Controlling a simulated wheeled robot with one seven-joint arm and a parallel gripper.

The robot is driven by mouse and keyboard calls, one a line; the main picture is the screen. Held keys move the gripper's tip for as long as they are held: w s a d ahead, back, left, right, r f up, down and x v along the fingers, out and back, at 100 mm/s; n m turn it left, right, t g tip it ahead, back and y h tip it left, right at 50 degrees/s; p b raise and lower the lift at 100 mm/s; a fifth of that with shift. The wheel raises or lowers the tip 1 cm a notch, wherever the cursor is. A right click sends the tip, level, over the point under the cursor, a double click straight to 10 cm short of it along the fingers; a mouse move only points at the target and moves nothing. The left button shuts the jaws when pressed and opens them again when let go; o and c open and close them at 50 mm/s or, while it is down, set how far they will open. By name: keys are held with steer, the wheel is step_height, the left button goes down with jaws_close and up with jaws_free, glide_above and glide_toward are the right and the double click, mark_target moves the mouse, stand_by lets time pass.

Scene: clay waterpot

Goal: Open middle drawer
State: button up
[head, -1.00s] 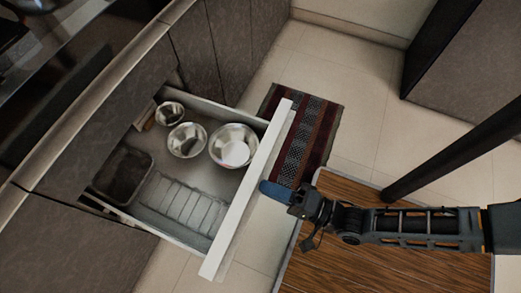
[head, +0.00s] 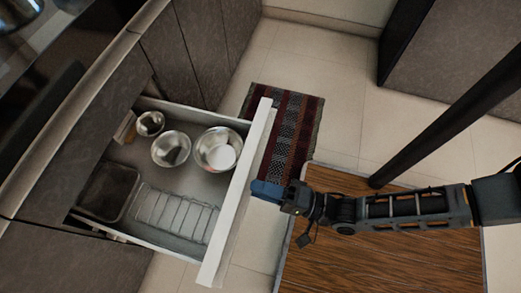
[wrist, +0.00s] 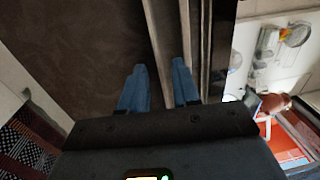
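A drawer with a pale front panel (head: 236,205) stands pulled far out of the dark cabinet in the head view. Inside are several metal bowls (head: 217,150), a wire rack (head: 175,215) and a dark basket (head: 107,190). Which drawer of the stack it is, I cannot tell for certain. My gripper (head: 262,191) is at the outer side of the front panel, near its middle. In the wrist view, my gripper's blue fingers (wrist: 160,88) stand apart, with a narrow strip between them. I see no clear grip on it; contact is hard to judge.
A striped rug (head: 287,130) lies on the tiled floor (head: 335,75) beyond the drawer. A brown wood-grain surface (head: 370,255) lies under my arm. A dark slanted post (head: 440,125) stands at the right. Dark cabinets (head: 440,55) are at the upper right.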

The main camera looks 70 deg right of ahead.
steer(key=s, duration=0.7)
steer(key=shift+s+f, duration=0.2)
steer(key=shift+f, duration=0.1)
step_height(320, 180, up, 40)
steer(key=w+n+g+p, duration=0.1)
steer(key=n+g+p, duration=0.3)
steer(key=n+p, duration=1.4)
steer(key=shift+w, duration=0.3)
steer(key=shift+f, duration=0.1)
